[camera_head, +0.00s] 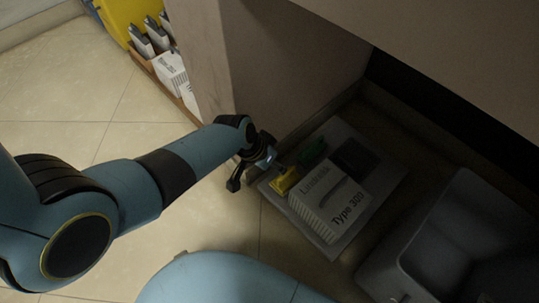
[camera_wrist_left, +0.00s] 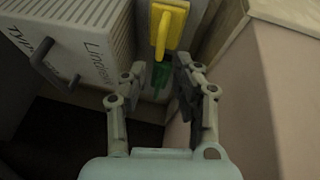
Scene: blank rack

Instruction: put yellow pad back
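The yellow pad (camera_head: 284,182) lies at the near left side of a grey tray (camera_head: 322,245), beside a white box. My left gripper (camera_head: 258,168) is at the tray's left edge, close to the pad. Its fingers (camera_wrist_left: 158,72) are apart, with nothing visibly held. My right gripper is not in view.
The white box (camera_head: 325,195), lettered Type 300, and a dark block (camera_head: 354,158) share the tray. A wall panel (camera_head: 285,60) rises behind, with an overhanging surface above. A grey bin (camera_head: 450,240) stands at right.

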